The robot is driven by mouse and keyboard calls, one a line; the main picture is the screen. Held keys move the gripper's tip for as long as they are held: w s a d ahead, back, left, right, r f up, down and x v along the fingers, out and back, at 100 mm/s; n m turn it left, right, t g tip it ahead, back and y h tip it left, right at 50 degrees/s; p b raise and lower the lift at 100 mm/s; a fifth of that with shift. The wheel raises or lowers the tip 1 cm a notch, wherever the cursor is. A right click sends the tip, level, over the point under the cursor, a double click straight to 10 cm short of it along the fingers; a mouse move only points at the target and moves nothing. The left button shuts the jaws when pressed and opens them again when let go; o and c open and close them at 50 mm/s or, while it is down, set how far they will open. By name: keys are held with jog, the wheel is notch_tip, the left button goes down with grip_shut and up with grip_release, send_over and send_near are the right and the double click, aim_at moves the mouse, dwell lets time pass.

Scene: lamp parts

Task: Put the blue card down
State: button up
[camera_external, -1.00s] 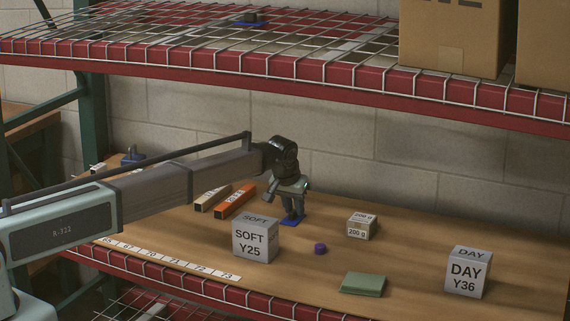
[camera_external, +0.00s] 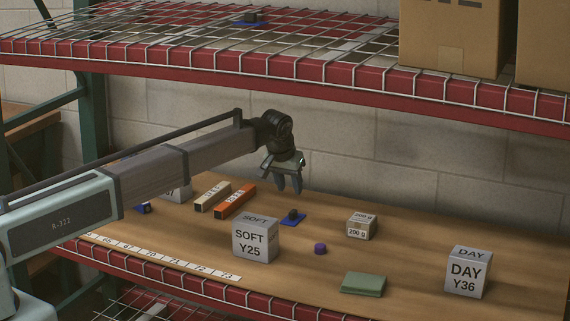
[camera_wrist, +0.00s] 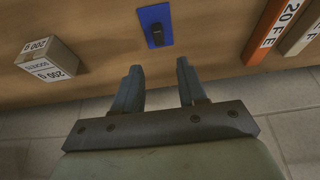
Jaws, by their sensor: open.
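The blue card (camera_external: 291,219) lies flat on the wooden shelf behind the SOFT Y25 cube, with a small dark knob-like piece (camera_external: 293,213) on it. In the wrist view the blue card (camera_wrist: 147,17) is at the top centre, ahead of my fingers, with the dark piece (camera_wrist: 157,34) on it. My gripper (camera_external: 289,190) is above the card, apart from it. In the wrist view my gripper (camera_wrist: 157,80) has its two fingers spread with nothing between them.
Near the card stand the SOFT Y25 cube (camera_external: 255,240), a 200 g box (camera_external: 361,226), a purple cylinder (camera_external: 320,249) and an orange bar (camera_external: 235,201). A green block (camera_external: 363,285) and the DAY Y36 cube (camera_external: 468,273) are at right. A wire shelf (camera_external: 300,65) hangs above.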

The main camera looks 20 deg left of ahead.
jog(key=shift+v, duration=1.95)
jog(key=shift+o, duration=0.2)
dwell(3.4)
